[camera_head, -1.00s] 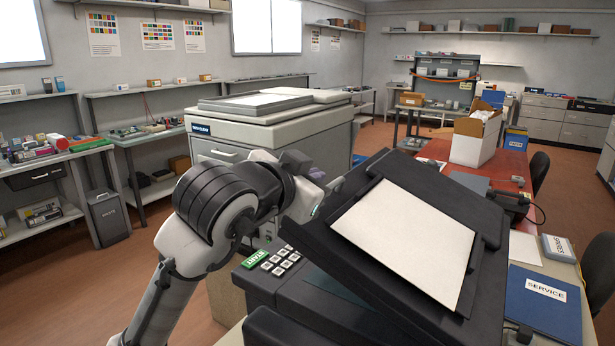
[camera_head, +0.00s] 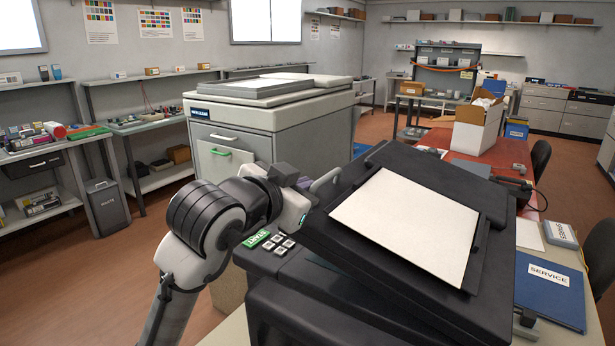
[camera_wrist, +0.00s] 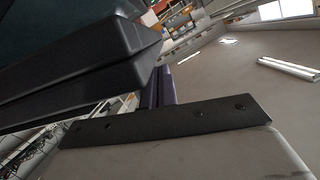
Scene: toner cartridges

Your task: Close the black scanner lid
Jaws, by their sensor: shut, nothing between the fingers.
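The black scanner lid (camera_head: 485,205) is tilted above the black scanner body (camera_head: 290,310) in the head view, partly open, with a white sheet-like panel (camera_head: 405,225) on its upper face. My gripper is at the lid's left side in the head view, with its fingers largely hidden there. In the wrist view my gripper (camera_wrist: 163,90) is shut and empty. A dark slab-like edge (camera_wrist: 90,75), apparently the lid, fills the upper left of that view close to the fingers. I cannot tell whether they touch.
The green START button (camera_head: 256,238) and several small keys (camera_head: 283,245) are just beside my wrist. A blue SERVICE binder (camera_head: 550,292) lies right of the scanner. A large grey copier (camera_head: 255,125) stands behind my arm. Open floor lies to the left.

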